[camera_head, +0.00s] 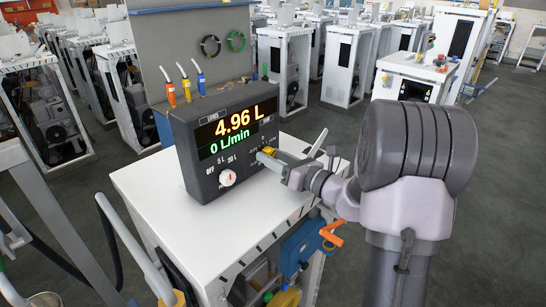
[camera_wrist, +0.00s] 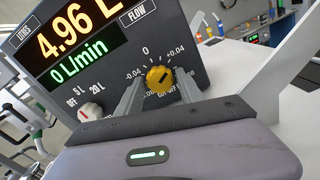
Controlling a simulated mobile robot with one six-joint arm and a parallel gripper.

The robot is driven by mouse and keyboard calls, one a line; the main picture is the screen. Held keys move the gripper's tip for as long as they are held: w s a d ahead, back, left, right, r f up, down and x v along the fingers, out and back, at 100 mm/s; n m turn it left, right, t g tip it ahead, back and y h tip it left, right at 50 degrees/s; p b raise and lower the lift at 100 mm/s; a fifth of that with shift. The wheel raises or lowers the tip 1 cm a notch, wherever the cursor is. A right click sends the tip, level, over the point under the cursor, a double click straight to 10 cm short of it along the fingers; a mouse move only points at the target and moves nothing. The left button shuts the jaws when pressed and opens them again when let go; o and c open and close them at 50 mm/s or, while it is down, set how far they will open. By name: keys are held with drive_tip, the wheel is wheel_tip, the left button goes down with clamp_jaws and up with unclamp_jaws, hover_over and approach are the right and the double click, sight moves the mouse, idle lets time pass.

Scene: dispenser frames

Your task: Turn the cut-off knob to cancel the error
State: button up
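The dispenser box (camera_head: 226,143) is dark grey and stands on a white cabinet top. Its display reads 4.96 L and 0 L/min. The yellow cut-off knob (camera_wrist: 160,79) is at the lower right of its front face, under a scale marked -0.04, 0 and +0.04. It also shows in the head view (camera_head: 267,151), partly hidden by my gripper (camera_head: 279,160). In the wrist view my gripper (camera_wrist: 158,88) is open, with one finger on each side of the yellow knob and a gap visible beside each finger.
A white selector knob (camera_head: 227,178) marked OFF, 5 L and 20 L is left of the yellow knob. The white cabinet top (camera_head: 240,235) is clear in front of the box. An orange-handled valve (camera_head: 332,232) is on the cabinet's side below my arm.

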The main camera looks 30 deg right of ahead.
drive_tip(key=shift+o, duration=0.7)
drive_tip(key=v, duration=1.7)
drive_tip(key=shift+s+p, duration=0.2)
drive_tip(key=shift+p, duration=0.2)
drive_tip(key=shift+r, duration=0.1)
